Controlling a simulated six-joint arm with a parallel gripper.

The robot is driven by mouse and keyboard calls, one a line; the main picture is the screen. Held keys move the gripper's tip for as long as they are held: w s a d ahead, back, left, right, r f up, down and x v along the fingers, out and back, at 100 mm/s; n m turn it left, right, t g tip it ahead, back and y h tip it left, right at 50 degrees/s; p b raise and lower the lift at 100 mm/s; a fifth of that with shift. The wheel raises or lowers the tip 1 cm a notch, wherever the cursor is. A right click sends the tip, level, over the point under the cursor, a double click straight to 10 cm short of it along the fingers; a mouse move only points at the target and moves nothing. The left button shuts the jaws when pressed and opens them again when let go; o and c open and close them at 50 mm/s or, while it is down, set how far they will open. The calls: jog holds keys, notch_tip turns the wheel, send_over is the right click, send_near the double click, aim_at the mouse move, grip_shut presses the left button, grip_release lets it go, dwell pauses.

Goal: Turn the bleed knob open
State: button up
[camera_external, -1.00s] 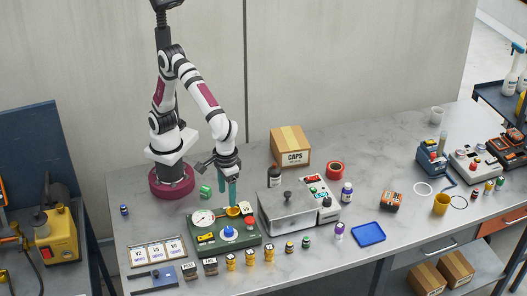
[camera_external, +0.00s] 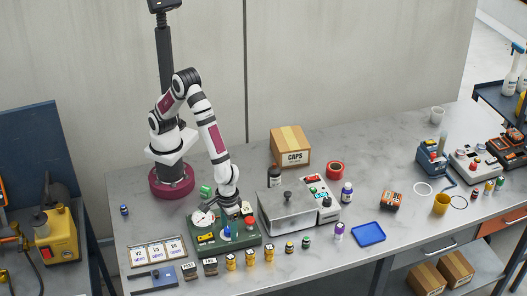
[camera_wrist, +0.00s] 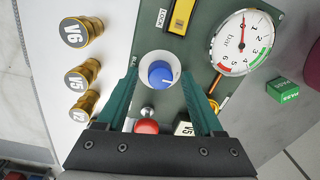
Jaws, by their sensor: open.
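The blue bleed knob (camera_wrist: 160,74) sits on a white round dial on the dark green panel (camera_wrist: 197,48); a partly hidden label beside it begins "BL". It also shows in the external view (camera_external: 227,232). My gripper (camera_wrist: 163,76) is open, its two teal fingers on either side of the knob and dial in the wrist view. Gaps show between fingers and knob, so I see no contact. In the external view my gripper (camera_external: 229,220) is low over the panel, close to the knob; its fingertips are hard to make out there.
A white pressure gauge (camera_wrist: 243,42), a yellow switch (camera_wrist: 181,16) and a red button (camera_wrist: 146,127) are on the panel. Several gold valve-labelled cylinders (camera_wrist: 83,77) stand beside it. A metal box (camera_external: 285,213) is close on the panel's right.

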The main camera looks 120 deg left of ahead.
grip_shut()
jog(key=shift+m, duration=0.3)
jog(key=m, duration=0.3)
jog(key=shift+m, duration=0.3)
jog(key=m, duration=0.9)
jog(key=shift+d, duration=0.1)
jog(key=shift+m+t, duration=0.3)
jog(key=shift+m, duration=1.7)
